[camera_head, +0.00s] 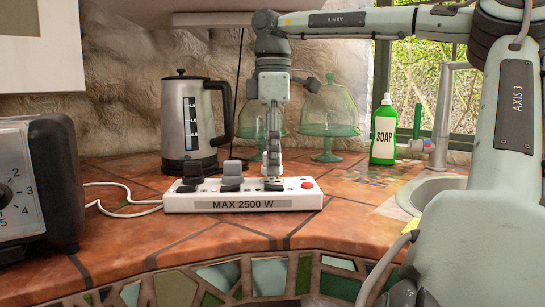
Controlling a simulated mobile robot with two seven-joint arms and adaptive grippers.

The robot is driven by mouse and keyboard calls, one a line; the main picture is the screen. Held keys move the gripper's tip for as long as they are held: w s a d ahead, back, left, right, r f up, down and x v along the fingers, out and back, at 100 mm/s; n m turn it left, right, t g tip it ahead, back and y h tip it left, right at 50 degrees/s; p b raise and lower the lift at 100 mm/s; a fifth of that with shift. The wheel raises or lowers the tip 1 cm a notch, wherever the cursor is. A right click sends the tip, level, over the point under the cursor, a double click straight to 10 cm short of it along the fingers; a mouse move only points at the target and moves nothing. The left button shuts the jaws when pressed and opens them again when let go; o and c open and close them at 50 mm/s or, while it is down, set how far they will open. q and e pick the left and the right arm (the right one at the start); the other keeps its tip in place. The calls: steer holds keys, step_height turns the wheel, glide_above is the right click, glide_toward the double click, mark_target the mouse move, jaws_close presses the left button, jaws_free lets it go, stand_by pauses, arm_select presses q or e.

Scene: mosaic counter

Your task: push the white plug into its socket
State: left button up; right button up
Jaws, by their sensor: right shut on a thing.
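A white power strip (245,204) labelled MAX 2500 W lies on the tiled counter. My right gripper (272,173) points straight down over its right half. It is shut on a small plug whose body is mostly hidden by the fingers. I cannot make out its colour clearly, or whether it is in the socket beneath it. The fingertips are very close to the strip's top. A black plug (191,173) and a grey plug (231,174) sit on the strip to the left of the gripper. My left gripper is not in view.
A red switch (307,184) is at the strip's right end. A kettle (189,122) stands behind the strip, with green glass domes (331,108) and a soap bottle (384,133) further right. An appliance with a dial (15,190) is at left. The counter front is clear.

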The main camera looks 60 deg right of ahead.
steer(key=shift+f+b, duration=0.55)
steer(key=shift+f, duration=0.2)
steer(key=o, duration=1.2)
steer(key=shift+c, duration=0.2)
step_height(320, 180, up, 12)
steer(key=shift+r, duration=0.1)
